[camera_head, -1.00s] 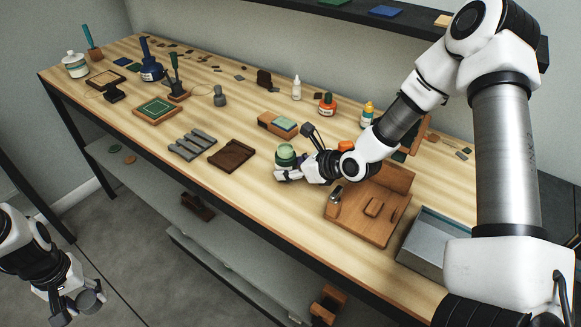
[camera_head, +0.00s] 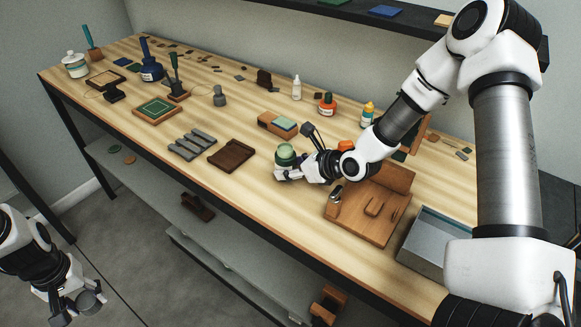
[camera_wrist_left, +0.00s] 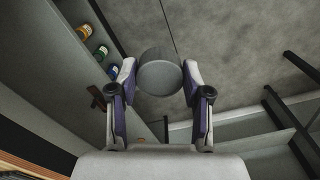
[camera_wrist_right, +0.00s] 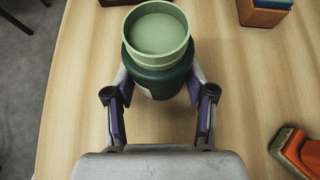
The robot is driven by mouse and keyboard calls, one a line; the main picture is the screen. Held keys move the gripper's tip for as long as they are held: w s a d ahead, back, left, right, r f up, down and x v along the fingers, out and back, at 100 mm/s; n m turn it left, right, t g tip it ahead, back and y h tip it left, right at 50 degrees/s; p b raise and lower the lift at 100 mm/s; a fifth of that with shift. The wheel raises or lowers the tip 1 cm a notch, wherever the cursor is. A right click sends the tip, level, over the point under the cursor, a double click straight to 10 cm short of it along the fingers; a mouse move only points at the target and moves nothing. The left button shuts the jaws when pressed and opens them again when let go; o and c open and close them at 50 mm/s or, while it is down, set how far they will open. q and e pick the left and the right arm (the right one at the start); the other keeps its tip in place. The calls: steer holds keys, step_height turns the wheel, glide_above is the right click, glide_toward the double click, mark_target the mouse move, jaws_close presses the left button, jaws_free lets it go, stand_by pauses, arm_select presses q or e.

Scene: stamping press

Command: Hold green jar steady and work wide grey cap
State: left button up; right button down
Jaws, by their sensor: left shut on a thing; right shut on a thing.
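The green jar (camera_wrist_right: 158,76) has a dark green body and a pale green open top, and no cap sits on it. It stands upright on the workbench, and its top also shows in the head view (camera_head: 285,151). My right gripper (camera_wrist_right: 160,88) is shut around the jar's body; it is at the jar in the head view (camera_head: 287,173). My left gripper (camera_wrist_left: 158,80) is shut on the wide grey cap (camera_wrist_left: 158,75), a round grey disc. In the head view the left gripper (camera_head: 76,304) holds the cap (camera_head: 89,299) low over the floor, away from the bench.
A dark brown tray (camera_head: 232,155) and a grey ridged rack (camera_head: 190,144) lie left of the jar. A wooden block with a blue-green pad (camera_head: 278,124) stands behind it. A wooden fixture (camera_head: 364,218) and a grey bin (camera_head: 425,243) are to the right. Bare bench lies before the jar.

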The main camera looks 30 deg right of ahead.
mark_target(290, 150)
steer(key=shift+s+f, duration=0.1)
steer(key=shift+f, duration=0.05)
steer(key=c, duration=0.5)
jaws_free()
steer(key=shift+c, duration=0.2)
steer(key=shift+o, duration=1.2)
step_height(290, 150, up, 10)
